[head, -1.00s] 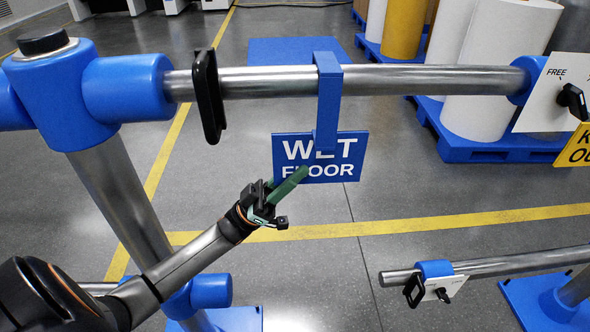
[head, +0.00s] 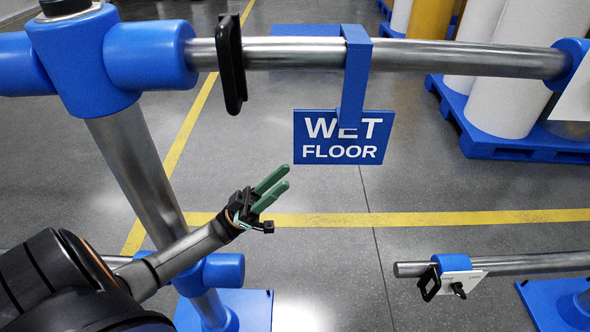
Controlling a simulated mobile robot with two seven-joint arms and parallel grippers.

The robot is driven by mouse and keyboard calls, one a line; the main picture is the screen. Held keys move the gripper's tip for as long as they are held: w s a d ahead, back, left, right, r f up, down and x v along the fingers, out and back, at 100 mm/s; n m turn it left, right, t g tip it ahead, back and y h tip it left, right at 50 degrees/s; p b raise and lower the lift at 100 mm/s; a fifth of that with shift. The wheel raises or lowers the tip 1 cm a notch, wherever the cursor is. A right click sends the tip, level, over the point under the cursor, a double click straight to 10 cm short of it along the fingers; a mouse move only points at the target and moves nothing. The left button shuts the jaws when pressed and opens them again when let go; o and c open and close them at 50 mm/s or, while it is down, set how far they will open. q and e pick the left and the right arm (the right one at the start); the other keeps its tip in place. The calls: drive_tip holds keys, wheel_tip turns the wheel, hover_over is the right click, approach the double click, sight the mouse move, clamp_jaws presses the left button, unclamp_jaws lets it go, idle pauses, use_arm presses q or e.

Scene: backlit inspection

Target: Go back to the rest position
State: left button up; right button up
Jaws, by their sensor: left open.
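My left gripper (head: 281,181) shows in the head view with its two green fingers parted and nothing between them. It is below and to the left of the blue "WET FLOOR" sign (head: 343,152), with a visible gap between fingertips and sign in the picture. The sign hangs from a blue hook (head: 356,75) over the upper metal rail (head: 450,56). My right gripper is not in view.
A black handle (head: 231,64) is on the rail left of the hook. A blue post joint (head: 150,54) holds the rail's left end. A lower rail (head: 530,263) with a white latch plate (head: 462,281) is at lower right. White rolls (head: 505,95) stand on blue pallets behind.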

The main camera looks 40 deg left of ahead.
use_arm(q)
drive_tip(key=shift+v, duration=1)
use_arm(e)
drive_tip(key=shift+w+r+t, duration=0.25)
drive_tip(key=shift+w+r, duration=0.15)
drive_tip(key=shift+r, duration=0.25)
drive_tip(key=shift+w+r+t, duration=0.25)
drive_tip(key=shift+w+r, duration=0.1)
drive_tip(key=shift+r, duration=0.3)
use_arm(q)
drive_tip(key=d+f+n+y, duration=0.8)
drive_tip(key=d+f+y, duration=0.5)
drive_tip(key=d+y, duration=0.35)
drive_tip(key=s+d+f+g+y, duration=0.1)
drive_tip(key=s+f+g+y, duration=0.1)
drive_tip(key=s+g, duration=0.2)
drive_tip(key=s+a+r+g+y+p, duration=0.1)
drive_tip(key=s+r+p, duration=0.5)
drive_tip(key=p, duration=1.4)
drive_tip(key=shift+s+a+r+n+g, duration=0.25)
drive_tip(key=shift+a+r+g, duration=0.25)
drive_tip(key=shift+g, duration=0.7)
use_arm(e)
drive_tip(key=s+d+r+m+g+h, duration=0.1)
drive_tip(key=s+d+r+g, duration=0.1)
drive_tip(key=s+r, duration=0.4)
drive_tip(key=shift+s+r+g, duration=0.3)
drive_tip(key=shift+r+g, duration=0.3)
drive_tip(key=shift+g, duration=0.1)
